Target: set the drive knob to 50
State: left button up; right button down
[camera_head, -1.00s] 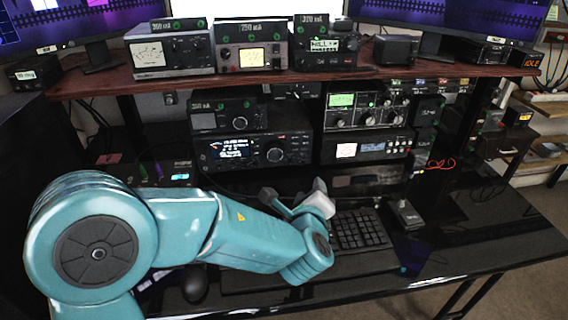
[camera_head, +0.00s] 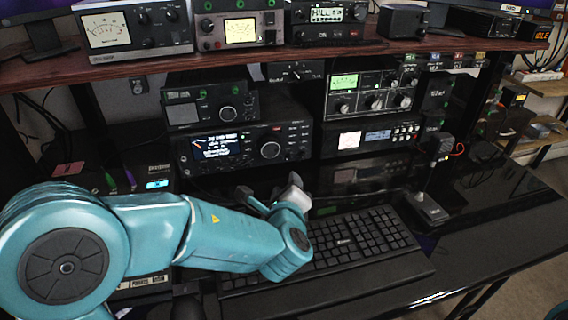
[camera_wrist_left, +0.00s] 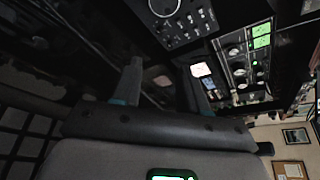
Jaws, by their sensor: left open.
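My left gripper (camera_head: 268,203) is open and empty, above the keyboard's back left edge and in front of the lower shelf radios. The black tuner with a green meter (camera_head: 344,82) has a row of round knobs, such as its left knob (camera_head: 345,108), middle knob (camera_head: 375,102) and right knob (camera_head: 402,101). Their labels are too small to read, so I cannot tell which is the drive knob. In the left wrist view, the two fingers of my left gripper (camera_wrist_left: 162,84) stand apart, with the tuner's green screen (camera_wrist_left: 261,38) at upper right. My right gripper is not in view.
A black radio with a blue-lit display (camera_head: 222,148) and a large dial stands left of the tuner. A keyboard (camera_head: 370,238) lies on the glossy black desk. A desk microphone (camera_head: 430,208) stands right of it. The wooden shelf (camera_head: 160,68) overhangs the radios.

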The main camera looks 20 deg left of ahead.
aim_at(289, 159)
pick_arm(q)
jog(key=x, duration=1.5)
jog(key=shift+w, duration=0.3)
grip_shut()
